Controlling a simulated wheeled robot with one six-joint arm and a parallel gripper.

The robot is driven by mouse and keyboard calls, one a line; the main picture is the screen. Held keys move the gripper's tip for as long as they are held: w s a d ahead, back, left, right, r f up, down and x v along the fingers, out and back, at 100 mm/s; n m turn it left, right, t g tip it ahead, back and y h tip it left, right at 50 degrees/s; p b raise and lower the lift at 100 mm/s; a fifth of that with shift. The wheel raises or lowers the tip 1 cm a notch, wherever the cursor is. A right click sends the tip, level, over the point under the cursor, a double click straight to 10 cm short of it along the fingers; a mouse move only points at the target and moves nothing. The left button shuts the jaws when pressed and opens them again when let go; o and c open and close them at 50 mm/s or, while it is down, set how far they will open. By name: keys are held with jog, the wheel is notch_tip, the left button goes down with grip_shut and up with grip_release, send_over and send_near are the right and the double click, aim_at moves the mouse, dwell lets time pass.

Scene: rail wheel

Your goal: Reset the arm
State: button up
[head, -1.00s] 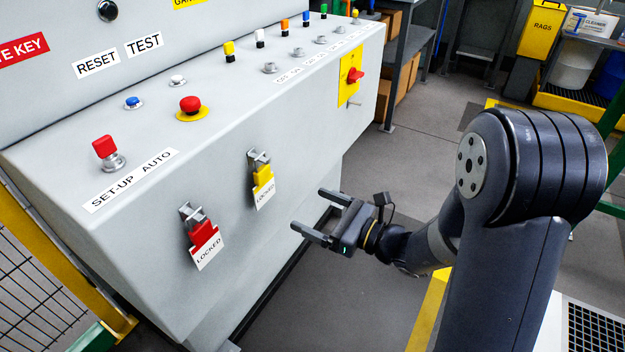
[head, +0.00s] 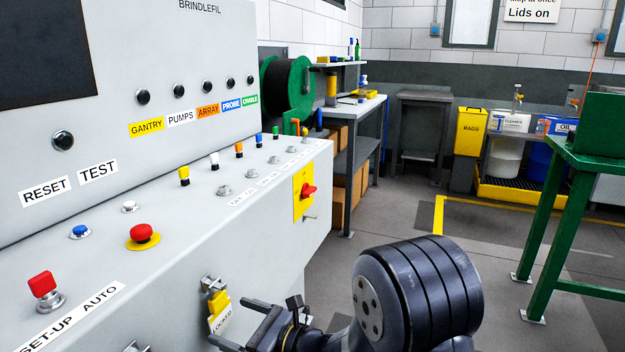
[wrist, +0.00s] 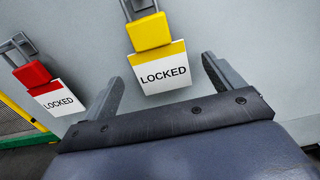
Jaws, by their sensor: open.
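My gripper (head: 243,329) is open and empty in front of the grey control console (head: 190,235), low in the head view. Its two fingers also show in the wrist view (wrist: 160,85), spread apart with nothing between them. A yellow padlock (wrist: 149,33) with a "LOCKED" tag (wrist: 163,75) hangs on the console front, just beyond the fingers; no contact shows. The yellow padlock is partly in the head view (head: 218,302). A red padlock (wrist: 32,74) with its own "LOCKED" tag hangs to the left, outside the fingers.
On the console top are a red emergency button (head: 143,232), a blue button (head: 80,231), a red key switch (head: 42,284) and several coloured switches. A green table (head: 590,150) stands at the right. Open floor (head: 440,240) lies between it and the console.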

jog(key=shift+w+a+r+p, duration=0.25)
jog(key=shift+a+r+p, duration=0.05)
jog(key=shift+a+p, duration=0.2)
jog(key=shift+s+d+r, duration=0.15)
jog(key=shift+d, duration=0.2)
